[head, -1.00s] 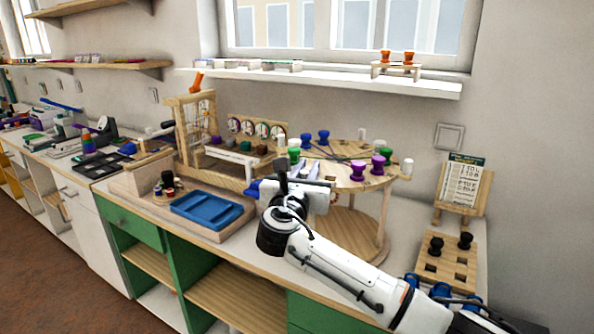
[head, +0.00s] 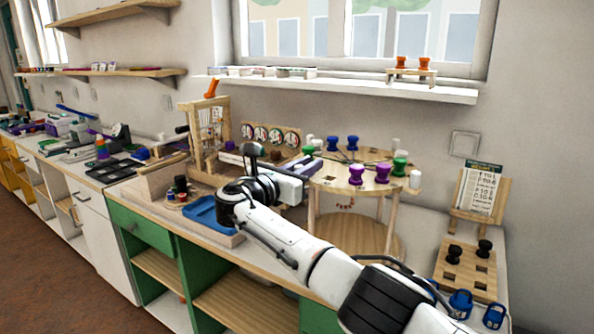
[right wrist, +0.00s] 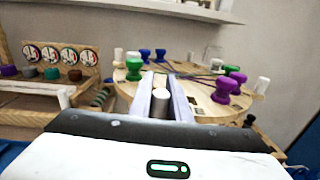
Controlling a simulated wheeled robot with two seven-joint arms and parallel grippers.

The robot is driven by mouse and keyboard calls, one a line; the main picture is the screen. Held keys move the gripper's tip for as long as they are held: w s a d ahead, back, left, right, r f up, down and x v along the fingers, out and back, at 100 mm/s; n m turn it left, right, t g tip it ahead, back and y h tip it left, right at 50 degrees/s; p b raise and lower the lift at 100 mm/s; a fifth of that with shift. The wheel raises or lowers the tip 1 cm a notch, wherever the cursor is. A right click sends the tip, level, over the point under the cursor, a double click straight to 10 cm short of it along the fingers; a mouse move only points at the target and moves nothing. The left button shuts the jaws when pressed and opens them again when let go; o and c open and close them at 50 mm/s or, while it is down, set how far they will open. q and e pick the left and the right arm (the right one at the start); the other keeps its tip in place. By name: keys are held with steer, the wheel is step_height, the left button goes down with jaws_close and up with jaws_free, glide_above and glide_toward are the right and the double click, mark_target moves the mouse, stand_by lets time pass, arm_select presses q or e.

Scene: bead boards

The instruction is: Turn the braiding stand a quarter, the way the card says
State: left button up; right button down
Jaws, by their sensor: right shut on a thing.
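The braiding stand has a round wooden disc (head: 335,182) on posts, with purple bobbins (head: 383,173), blue bobbins (head: 352,143) and green bobbins (head: 400,162) around its top. White pegs (head: 415,179) stand at its rim. My right gripper (head: 303,168) reaches the disc's left side. In the right wrist view its fingers are shut on a pale upright peg (right wrist: 160,100) at the rim. The peg's lower part is hidden. The card (head: 478,192) leans on a wooden holder at the right; its print is too small to read. My left gripper is not in view.
A wooden peg block (head: 465,270) with black knobs stands in front of the card. A blue tray (head: 205,214) and a wooden frame (head: 208,135) are left of the stand. A windowsill shelf (head: 340,86) runs above. My right forearm crosses the counter front.

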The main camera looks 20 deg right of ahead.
steer(key=shift+w, duration=0.15)
stand_by(0.4)
steer(key=c, duration=1.7)
jaws_free()
steer(key=shift+o, duration=0.2)
steer(key=v, duration=1)
steer(key=shift+a, duration=0.15)
